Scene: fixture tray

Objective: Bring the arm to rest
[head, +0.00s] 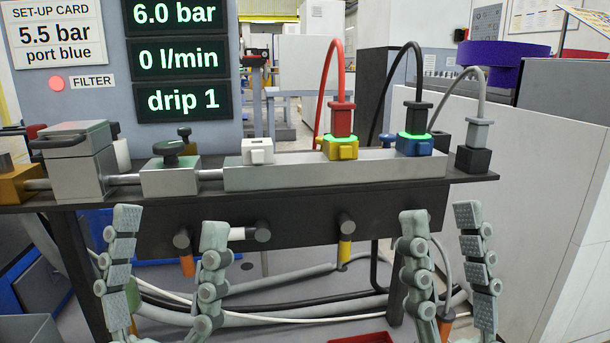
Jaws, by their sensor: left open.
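My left gripper (168,222) is open and empty in the head view, its two fingers pointing up below the front edge of the bench. My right gripper (440,214) also stands with its fingers apart and nothing between them, below the bench's right part. Both appear clear of the fittings on top; their exact distance from the bench front cannot be told. The lower parts of both grippers are cut off by the bottom edge.
On the bench, a grey manifold bar (290,177) carries a white port (257,151), a yellow port (341,148) with a red plug (342,119), and a blue port (413,147) with a black plug (417,118). A grey plug (479,134) sits in a black block (473,159). Hoses hang below.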

